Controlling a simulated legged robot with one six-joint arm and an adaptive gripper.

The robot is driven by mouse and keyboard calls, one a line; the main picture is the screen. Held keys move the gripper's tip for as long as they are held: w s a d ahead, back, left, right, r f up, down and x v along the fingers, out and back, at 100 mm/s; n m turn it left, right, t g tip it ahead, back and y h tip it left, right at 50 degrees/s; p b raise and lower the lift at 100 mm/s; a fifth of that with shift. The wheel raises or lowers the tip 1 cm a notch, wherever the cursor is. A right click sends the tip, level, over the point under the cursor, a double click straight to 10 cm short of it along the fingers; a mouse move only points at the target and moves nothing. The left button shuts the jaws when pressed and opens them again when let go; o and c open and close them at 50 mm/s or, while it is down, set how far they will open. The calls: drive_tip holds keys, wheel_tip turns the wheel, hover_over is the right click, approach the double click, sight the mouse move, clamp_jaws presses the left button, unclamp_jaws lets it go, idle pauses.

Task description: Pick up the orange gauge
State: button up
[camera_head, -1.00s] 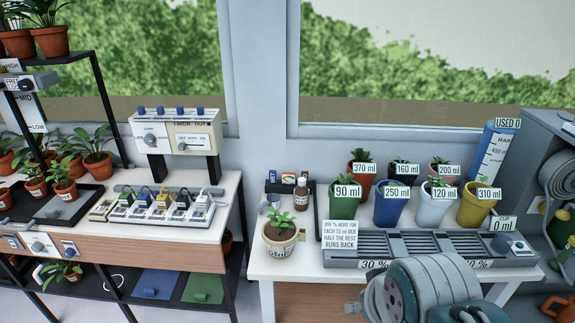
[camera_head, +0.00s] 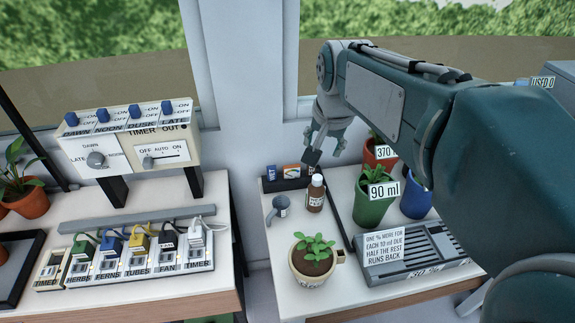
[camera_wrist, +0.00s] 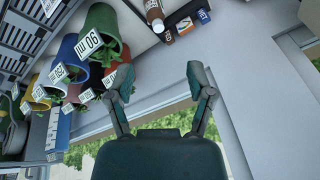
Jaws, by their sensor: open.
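I cannot make out a clear orange gauge. A small item with an orange front (camera_head: 292,171) stands in a dark holder (camera_head: 270,185) at the back left of the white right-hand table; it also shows small in the wrist view (camera_wrist: 185,25). My gripper (camera_head: 325,143) is in the air above the table's back part, to the right of the holder and above the brown bottle. In the wrist view my gripper (camera_wrist: 158,78) has its fingers spread, with nothing held between them.
A brown bottle (camera_head: 315,195), a grey round-headed tool (camera_head: 279,207) and a potted plant (camera_head: 312,262) stand near the holder. The green 90 ml pot (camera_head: 372,205) and other pots stand right. A timer box (camera_head: 130,140) is left. My arm hides much of the right side.

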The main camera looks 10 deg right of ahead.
drive_tip(key=w+f+m+g, duration=0.1)
drive_tip(key=w+f+m, duration=0.2)
drive_tip(key=w, duration=0.6)
drive_tip(key=m+g, duration=0.3)
drive_tip(key=m, duration=0.5)
approach(291, 166)
drive_tip(key=shift+s+d+f, duration=0.25)
drive_tip(key=shift+s+f, duration=0.1)
drive_tip(key=shift+s, duration=0.2)
drive_tip(key=shift+w+f+m, duration=0.15)
drive_tip(key=shift+f+m, duration=0.15)
drive_tip(key=shift+f, duration=0.4)
wheel_tip(291, 166, down, 5)
drive_tip(key=shift+f, duration=0.1)
drive_tip(key=f, duration=0.5)
drive_tip(key=shift+w+a+f, duration=0.15)
drive_tip(key=shift+w, duration=0.1)
clamp_jaws()
